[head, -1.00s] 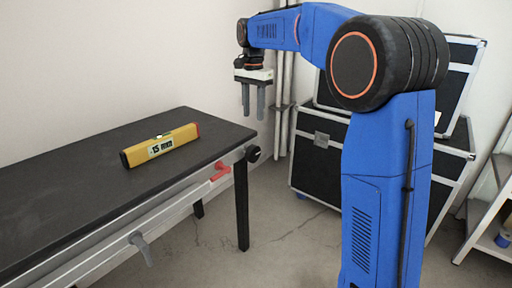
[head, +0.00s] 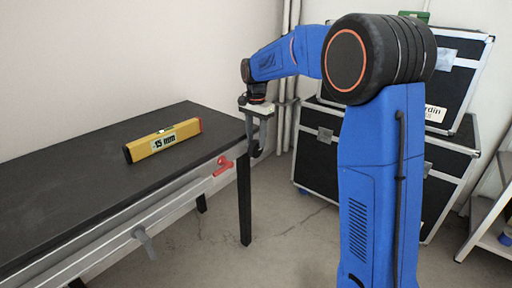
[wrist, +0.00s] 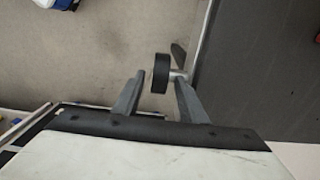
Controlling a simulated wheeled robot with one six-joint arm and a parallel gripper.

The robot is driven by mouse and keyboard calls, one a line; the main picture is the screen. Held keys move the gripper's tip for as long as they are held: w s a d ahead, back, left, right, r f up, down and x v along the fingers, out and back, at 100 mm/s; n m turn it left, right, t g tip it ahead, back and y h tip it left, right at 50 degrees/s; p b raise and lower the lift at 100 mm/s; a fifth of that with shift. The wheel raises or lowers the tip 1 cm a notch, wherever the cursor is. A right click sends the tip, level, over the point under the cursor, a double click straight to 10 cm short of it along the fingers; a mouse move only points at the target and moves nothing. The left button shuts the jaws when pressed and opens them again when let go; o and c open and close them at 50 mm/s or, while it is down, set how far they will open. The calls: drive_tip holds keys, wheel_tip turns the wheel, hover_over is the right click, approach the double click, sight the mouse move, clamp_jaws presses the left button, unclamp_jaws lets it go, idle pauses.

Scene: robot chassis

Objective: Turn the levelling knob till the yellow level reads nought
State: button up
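The yellow level (head: 163,139) lies on the dark table top (head: 75,190); its display appears to read -15 mm. The round black levelling knob (wrist: 161,73) sticks out from the table's end on a short metal shaft. In the head view the knob (head: 257,151) is partly hidden behind my gripper. My gripper (head: 256,138) points down at the table's right end. In the wrist view my gripper (wrist: 158,78) is open, one finger on each side of the knob and shaft. Gaps show beside the knob; whether the fingertips reach its depth is unclear.
A red lever (head: 223,166) and a grey lever (head: 144,242) stick out from the table's front rail (head: 110,235). Black cases (head: 318,150) stand behind my arm, and a shelf stand (head: 490,232) is at the right. The floor between table and cases is clear.

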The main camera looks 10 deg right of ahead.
sight(251, 146)
drive_tip(key=shift+f, duration=1.95)
clamp_jaws()
drive_tip(key=t+h, duration=0.2)
drive_tip(key=h, duration=0.1)
drive_tip(key=shift+s+a, duration=0.2)
drive_tip(key=shift+a, duration=0.1)
drive_tip(key=shift+s+a+f+t+h, duration=0.1)
drive_tip(key=shift+t+h, duration=1.4)
drive_tip(key=shift+h, duration=0.5)
unclamp_jaws()
